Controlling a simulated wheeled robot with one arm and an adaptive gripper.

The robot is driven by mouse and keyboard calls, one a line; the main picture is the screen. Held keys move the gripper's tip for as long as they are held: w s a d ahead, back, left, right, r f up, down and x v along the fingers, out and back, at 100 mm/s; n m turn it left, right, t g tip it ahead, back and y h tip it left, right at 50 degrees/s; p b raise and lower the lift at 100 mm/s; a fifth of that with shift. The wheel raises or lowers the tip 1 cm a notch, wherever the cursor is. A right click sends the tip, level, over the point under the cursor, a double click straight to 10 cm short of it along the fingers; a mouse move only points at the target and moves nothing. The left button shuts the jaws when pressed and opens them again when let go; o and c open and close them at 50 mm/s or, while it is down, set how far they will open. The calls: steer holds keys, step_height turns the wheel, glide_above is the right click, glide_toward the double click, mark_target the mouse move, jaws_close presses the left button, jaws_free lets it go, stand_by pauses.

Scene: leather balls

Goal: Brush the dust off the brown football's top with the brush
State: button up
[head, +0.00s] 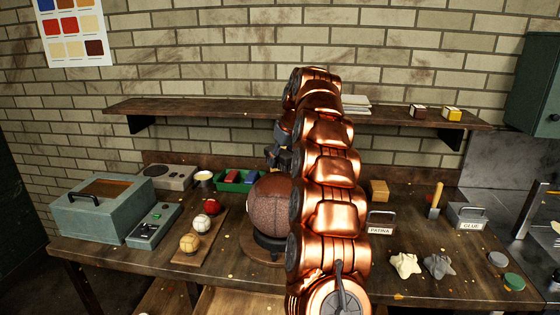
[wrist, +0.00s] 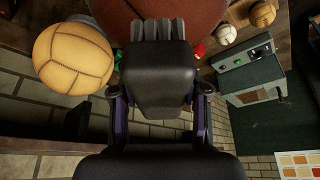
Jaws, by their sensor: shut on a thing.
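The brown football (head: 272,200) sits on a dark ring stand on the bench, left of my arm. Its top also fills the top middle of the wrist view (wrist: 165,10). My gripper (head: 278,157) is just above and behind the ball's top in the head view. In the wrist view its grey fingertips (wrist: 158,28) lie in front of the ball. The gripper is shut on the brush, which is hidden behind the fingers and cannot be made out. Whether the brush touches the ball cannot be told.
Small balls (head: 201,222) lie on a board at left, near a grey-green box (head: 103,207) and a green tray (head: 236,180). A large tan ball (wrist: 73,58) is close beside my gripper. A wooden shelf (head: 230,110) runs behind. Patina and glue boxes stand right.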

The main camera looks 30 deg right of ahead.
steer(key=shift+r+p, duration=1.3)
steer(key=shift+r, duration=0.75)
